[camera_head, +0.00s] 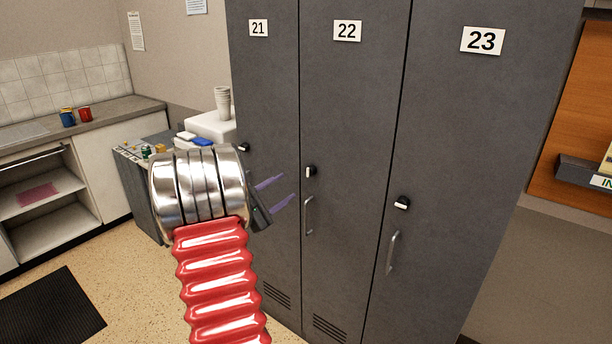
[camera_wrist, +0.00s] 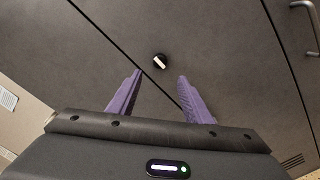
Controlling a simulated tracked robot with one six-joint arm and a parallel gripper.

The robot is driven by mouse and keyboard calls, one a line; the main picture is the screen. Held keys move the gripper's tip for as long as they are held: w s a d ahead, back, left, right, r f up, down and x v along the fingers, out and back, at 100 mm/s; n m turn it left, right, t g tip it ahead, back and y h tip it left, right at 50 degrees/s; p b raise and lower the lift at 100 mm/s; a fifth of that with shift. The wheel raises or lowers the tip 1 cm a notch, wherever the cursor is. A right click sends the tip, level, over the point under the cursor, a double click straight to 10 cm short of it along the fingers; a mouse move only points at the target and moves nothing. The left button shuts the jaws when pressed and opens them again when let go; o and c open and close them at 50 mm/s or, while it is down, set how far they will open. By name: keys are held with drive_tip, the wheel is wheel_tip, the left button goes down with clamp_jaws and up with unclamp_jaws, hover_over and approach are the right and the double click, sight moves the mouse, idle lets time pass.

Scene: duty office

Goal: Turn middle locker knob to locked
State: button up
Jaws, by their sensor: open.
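The middle locker, numbered 22 (camera_head: 350,95), is dark grey and closed. Its knob (camera_head: 310,171) is black with a white bar that stands roughly upright, along the door seam. In the wrist view the knob (camera_wrist: 160,62) is just beyond the fingertips, centred between them, its white bar running about parallel to the nearby seam. My gripper (camera_head: 288,186) has purple fingers, spread and empty, left of and slightly below the knob in the head view. It also shows in the wrist view (camera_wrist: 160,77). A gap to the knob seems to remain; its size is unclear.
Lockers 21 (camera_head: 262,80) and 23 (camera_head: 465,130) flank it; the knob of 23 (camera_head: 402,203) has its white bar crosswise. Door handles (camera_head: 308,215) (camera_head: 392,253) stick out below the knobs. A low cabinet and a counter with mugs (camera_head: 85,114) stand left.

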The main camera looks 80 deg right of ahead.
sight(307, 173)
drive_tip(key=x, duration=1.2)
drive_tip(key=shift+c, duration=0.6)
drive_tip(key=c, duration=0.9)
